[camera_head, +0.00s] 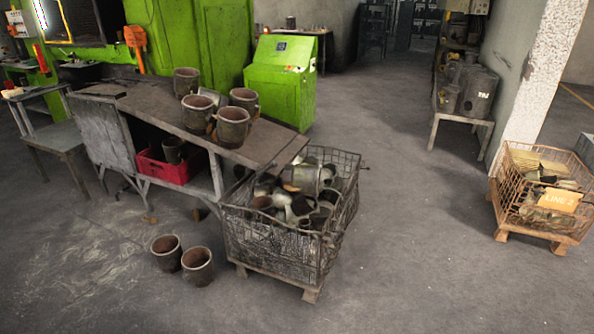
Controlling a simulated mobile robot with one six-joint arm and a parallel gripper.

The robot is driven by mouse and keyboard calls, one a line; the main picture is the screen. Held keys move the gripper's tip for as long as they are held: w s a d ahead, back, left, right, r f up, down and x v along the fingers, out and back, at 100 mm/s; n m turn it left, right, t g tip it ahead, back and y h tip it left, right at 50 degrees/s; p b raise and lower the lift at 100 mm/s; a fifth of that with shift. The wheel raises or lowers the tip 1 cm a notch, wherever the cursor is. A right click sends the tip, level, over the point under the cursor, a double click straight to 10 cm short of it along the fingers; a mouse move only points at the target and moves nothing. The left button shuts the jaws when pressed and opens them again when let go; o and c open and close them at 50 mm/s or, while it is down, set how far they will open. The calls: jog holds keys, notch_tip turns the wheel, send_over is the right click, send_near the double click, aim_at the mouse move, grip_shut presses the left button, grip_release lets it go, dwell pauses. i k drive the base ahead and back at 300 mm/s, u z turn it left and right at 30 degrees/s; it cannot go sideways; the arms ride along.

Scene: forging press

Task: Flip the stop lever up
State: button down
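My gripper and arm are not in view. I cannot clearly make out a stop lever. A green forging press (190,40) stands at the upper left, with a bright glowing frame at its far left edge. An orange upright part (135,38) with a thin stem is on the press front; I cannot tell if it is the lever.
A dark worktable (135,112) holding several metal cups (233,125) stands before the press, with a red crate (158,172) beneath. A wire basket (262,238) of metal parts and two floor cups (197,265) are nearby. An orange basket (516,205) is at right. The floor between is clear.

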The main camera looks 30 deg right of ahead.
aim_at(276, 166)
jog(key=z, duration=0.25)
jog(key=k, duration=0.55)
jog(key=z, duration=0.9)
jog(key=k, duration=0.75)
jog(key=z, duration=0.05)
jog(key=i, duration=1.1)
jog(key=u, duration=1.15)
jog(key=i, duration=1.5)
jog(key=u, duration=0.25)
